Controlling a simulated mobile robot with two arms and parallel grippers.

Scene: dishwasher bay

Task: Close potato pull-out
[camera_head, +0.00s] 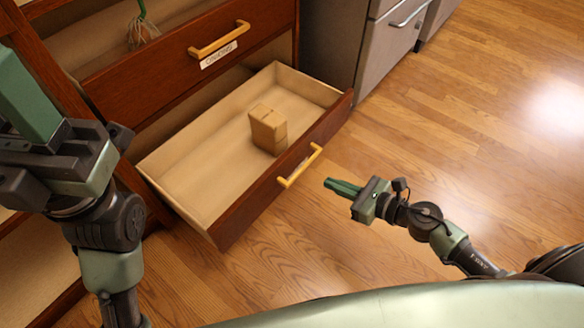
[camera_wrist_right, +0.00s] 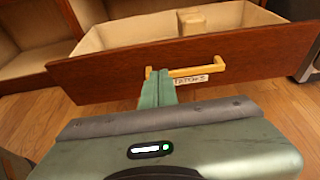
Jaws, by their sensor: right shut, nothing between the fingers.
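The potato pull-out (camera_head: 236,216) is a low wooden drawer, drawn well out of the cabinet, with a yellow handle (camera_head: 300,167) on its front. In the right wrist view, its front (camera_wrist_right: 110,78) spans the view, with the yellow handle (camera_wrist_right: 200,70) and a label (camera_wrist_right: 191,84) reading like "POTATOES" below it. My right gripper (camera_head: 327,183) is shut and empty, its green fingers pointing at the drawer front near the handle. In the wrist view, the fingertips (camera_wrist_right: 158,74) overlap the handle's left end; contact cannot be told. My left gripper (camera_head: 25,95) is at the left edge, its fingertips not clearly shown.
A tan block-like item (camera_head: 268,130) stands inside the open drawer. Above is another drawer (camera_head: 240,62) labelled like "ONIONS", partly out, with a green-stemmed item (camera_head: 143,30) in it. A grey cabinet (camera_head: 385,45) stands at the back. The wooden floor (camera_head: 450,130) on the right is clear.

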